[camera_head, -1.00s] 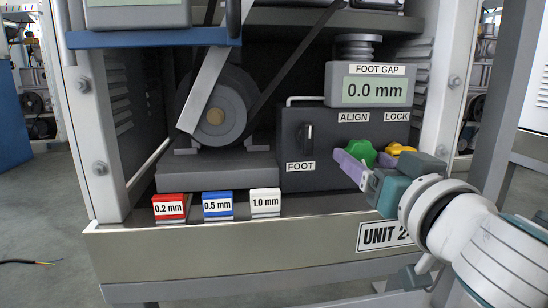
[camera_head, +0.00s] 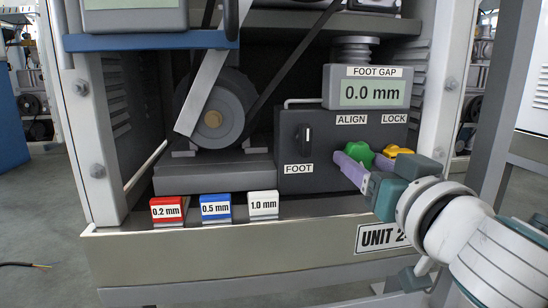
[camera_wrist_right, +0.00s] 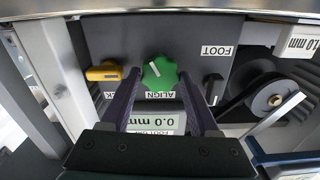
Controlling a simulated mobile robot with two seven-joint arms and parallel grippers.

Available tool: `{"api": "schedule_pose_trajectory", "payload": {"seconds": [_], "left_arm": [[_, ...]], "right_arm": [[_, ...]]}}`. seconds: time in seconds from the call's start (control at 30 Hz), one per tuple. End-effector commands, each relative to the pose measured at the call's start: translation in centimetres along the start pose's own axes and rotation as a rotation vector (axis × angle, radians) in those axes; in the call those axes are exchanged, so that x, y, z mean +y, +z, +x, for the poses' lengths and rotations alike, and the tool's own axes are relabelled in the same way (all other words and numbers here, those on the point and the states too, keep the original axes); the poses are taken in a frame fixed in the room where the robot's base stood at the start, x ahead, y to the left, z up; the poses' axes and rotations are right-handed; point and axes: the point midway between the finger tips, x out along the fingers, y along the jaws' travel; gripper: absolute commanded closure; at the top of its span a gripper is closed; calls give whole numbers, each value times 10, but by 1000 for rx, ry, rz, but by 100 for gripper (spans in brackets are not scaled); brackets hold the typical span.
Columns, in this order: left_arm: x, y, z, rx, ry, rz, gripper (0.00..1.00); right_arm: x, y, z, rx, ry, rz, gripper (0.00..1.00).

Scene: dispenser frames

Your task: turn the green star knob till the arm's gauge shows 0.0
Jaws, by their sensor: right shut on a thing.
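In the right wrist view the knob (camera_wrist_right: 160,73) shows face-on with a white pointer line. My right gripper (camera_head: 352,165) is at the knob, its purple fingers on either side, shut on it. The fingers (camera_wrist_right: 160,82) also flank it in the wrist view. The FOOT GAP gauge (camera_head: 372,93) reads 0.0 mm. A second display (camera_head: 133,4) at the upper left is cut off, so its reading is hidden. My left gripper is not in view.
A yellow LOCK knob (camera_head: 398,151) is close to the right of the green one. A black FOOT lever (camera_head: 304,139) is to the left. Red (camera_head: 168,210), blue (camera_head: 215,207) and white (camera_head: 263,205) gauge blocks stand on the front ledge. A white post (camera_head: 440,90) rises at the right.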

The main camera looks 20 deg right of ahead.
Motion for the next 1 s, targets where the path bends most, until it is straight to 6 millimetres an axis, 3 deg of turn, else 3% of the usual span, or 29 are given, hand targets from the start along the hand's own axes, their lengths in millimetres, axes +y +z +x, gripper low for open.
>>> {"api": "schedule_pose_trajectory", "payload": {"seconds": [0.27,1.0], "left_arm": [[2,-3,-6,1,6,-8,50],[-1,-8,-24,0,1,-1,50]], "right_arm": [[-1,-2,0,2,0,-154,94],[-2,-2,0,4,1,-848,94]]}}
